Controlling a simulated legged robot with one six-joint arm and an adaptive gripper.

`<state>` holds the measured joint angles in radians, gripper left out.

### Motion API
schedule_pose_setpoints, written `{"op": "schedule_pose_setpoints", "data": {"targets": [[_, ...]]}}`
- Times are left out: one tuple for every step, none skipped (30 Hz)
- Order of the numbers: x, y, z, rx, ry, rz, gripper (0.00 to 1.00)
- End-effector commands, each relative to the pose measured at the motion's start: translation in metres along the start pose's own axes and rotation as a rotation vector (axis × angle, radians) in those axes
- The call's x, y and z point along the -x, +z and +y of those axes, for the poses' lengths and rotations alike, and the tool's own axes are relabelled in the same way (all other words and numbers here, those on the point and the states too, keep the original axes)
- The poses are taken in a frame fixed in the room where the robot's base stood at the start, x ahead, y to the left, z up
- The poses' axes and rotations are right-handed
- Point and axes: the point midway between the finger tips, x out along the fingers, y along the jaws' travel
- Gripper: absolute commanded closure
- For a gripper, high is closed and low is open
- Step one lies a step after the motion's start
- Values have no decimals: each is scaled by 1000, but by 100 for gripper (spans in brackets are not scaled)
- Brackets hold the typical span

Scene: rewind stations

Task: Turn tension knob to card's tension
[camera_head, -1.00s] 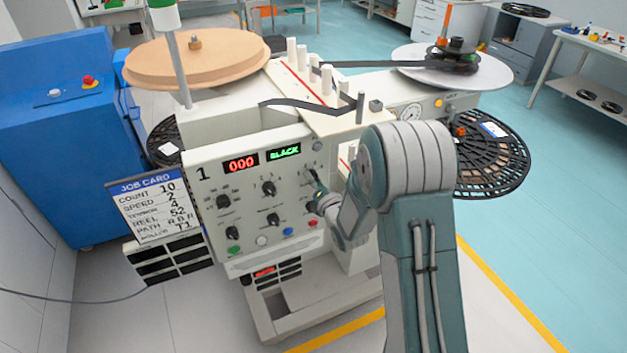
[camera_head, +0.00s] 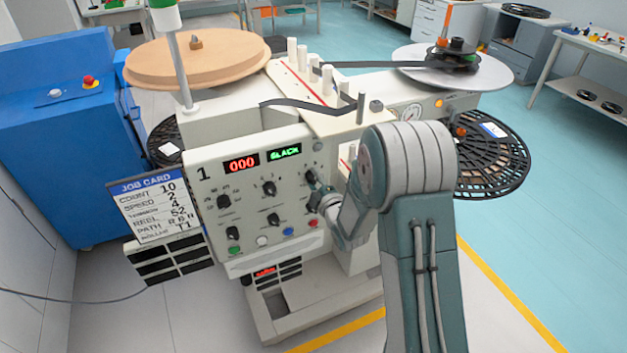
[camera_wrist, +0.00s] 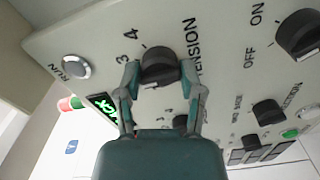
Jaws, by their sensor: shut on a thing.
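The black tension knob (camera_wrist: 160,65) is on the sloped cream panel (camera_head: 205,220), beside the word TENSION, with the marks 3 and 4 visible near it in the wrist view. My gripper (camera_wrist: 160,74) is shut on this knob, one finger on each side. In the head view my gripper (camera_head: 316,188) is at the right part of the panel and partly hides the knob. I cannot make out the knob's pointer. The job card (camera_head: 152,210) at the panel's left reads tension 4.
The panel has a red 000 display (camera_head: 241,163), a green SLACK display (camera_head: 285,152) and other black knobs. A RUN button (camera_wrist: 76,67) is left of the tension knob in the wrist view. A blue cabinet (camera_head: 60,140) stands at the left.

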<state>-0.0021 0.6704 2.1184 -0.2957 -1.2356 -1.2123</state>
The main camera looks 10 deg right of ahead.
Motion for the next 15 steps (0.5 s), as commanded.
{"op": "schedule_pose_setpoints", "data": {"targets": [[1,3,-3,-45,-7,-8,98],[1,3,-3,-74,-8,-8,98],[1,3,-3,-111,-8,-8,98],[1,3,-3,-140,-8,-9,98],[1,3,-3,-169,-8,-9,98],[1,3,-3,-206,-8,-9,98],[1,3,-4,-235,-8,-9,98],[1,3,-4,-264,-8,-10,98],[1,3,-4,-301,-8,-10,98],[1,3,-4,-330,-9,-10,98],[1,3,-4,-359,-9,-10,98],[1,3,-4,-396,-9,-10,98],[1,3,-4,-425,-9,-10,98],[1,3,-4,-454,-9,-10,98],[1,3,-4,-491,-9,-10,98]]}}
